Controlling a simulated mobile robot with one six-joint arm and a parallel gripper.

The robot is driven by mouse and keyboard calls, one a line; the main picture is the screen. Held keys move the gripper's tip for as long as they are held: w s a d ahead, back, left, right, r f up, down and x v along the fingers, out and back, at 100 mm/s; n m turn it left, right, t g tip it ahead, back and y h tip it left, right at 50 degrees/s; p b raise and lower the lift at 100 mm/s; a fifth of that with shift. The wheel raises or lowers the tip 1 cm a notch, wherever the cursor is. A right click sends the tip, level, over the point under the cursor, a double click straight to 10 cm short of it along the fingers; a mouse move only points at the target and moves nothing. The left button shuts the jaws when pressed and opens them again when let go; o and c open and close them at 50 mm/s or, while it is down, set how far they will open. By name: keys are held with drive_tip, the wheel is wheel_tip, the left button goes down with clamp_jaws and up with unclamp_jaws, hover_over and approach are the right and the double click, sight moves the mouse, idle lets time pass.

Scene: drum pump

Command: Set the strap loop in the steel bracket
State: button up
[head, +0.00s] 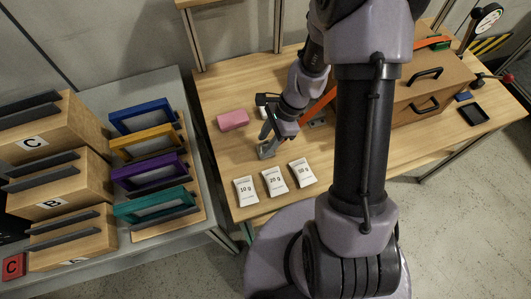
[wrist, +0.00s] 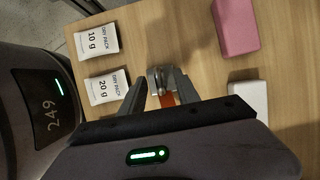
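The orange strap (head: 317,106) runs from the wooden box on the right, behind my arm, towards my gripper. My gripper (head: 267,150) is low over the table, left of my arm's column. In the wrist view its two fingers (wrist: 160,84) close around a grey metal strap loop (wrist: 156,78), with a bit of orange strap (wrist: 168,100) between them. A grey steel bracket (head: 317,122) seems to lie on the table beside my arm's column, partly hidden. The loop appears apart from it.
White packs marked 10 g (head: 246,191), 20 g (head: 275,181) and 30 g (head: 302,172) lie at the table's near edge. A pink block (head: 233,120) lies behind my gripper. The wooden box (head: 428,95) stands right. Lettered boxes and coloured frames fill the left bench.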

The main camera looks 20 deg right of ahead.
drive_tip(key=shift+x, duration=1)
drive_tip(key=shift+d+r, duration=0.1)
drive_tip(key=shift+r, duration=0.05)
clamp_jaws()
idle(0.4)
